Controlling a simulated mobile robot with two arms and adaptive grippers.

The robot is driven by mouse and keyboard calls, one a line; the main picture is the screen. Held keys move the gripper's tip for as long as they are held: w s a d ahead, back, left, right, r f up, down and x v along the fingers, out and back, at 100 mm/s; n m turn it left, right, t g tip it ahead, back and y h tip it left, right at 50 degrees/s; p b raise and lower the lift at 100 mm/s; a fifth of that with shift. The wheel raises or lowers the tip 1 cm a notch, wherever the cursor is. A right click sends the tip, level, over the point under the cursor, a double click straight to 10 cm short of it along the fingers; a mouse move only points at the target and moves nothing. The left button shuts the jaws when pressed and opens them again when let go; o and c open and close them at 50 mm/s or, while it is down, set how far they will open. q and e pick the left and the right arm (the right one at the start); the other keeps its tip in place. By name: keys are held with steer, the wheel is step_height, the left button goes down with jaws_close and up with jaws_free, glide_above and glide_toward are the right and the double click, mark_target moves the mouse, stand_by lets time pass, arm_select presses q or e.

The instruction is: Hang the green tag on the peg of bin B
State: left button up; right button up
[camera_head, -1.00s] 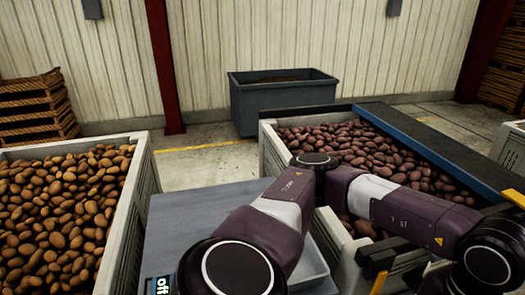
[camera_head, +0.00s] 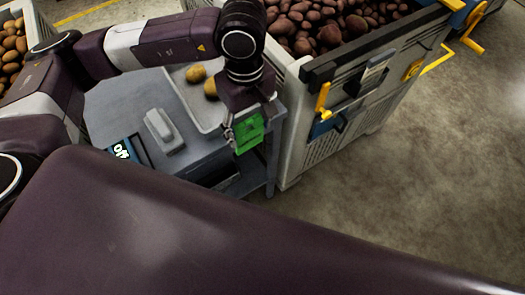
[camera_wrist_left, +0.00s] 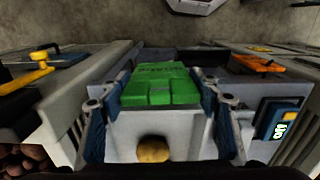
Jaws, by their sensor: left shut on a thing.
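My left gripper (camera_head: 243,130) is shut on the green tag (camera_head: 250,133) and holds it above the right edge of the grey table. In the left wrist view the green tag (camera_wrist_left: 160,85) sits between the two blue-padded fingers of my left gripper (camera_wrist_left: 160,108). A bin of reddish potatoes (camera_head: 315,150) stands to the right of the gripper. A yellow peg (camera_head: 323,100) sticks out of its near side, apart from the tag. I cannot read a letter on this bin. My right gripper is not in view.
The grey table (camera_head: 110,105) carries a white tray (camera_head: 190,95) with a few potatoes, a grey block (camera_head: 163,130) and a display reading "off" (camera_head: 122,150). Another potato bin (camera_head: 38,22) stands at the far left. The concrete floor (camera_head: 430,160) at right is clear.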

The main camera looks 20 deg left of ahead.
mark_target(265, 140)
arm_select(q)
steer(key=s+d+f+n, duration=0.2)
steer(key=d+f+n, duration=0.6)
steer(key=n, duration=0.9)
steer(key=s+d+f+n, duration=0.2)
steer(key=d+f+n, duration=0.6)
steer(key=n, duration=1)
steer(key=shift+f, duration=0.3)
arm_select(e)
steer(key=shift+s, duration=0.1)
arm_select(q)
steer(key=shift+a, duration=0.1)
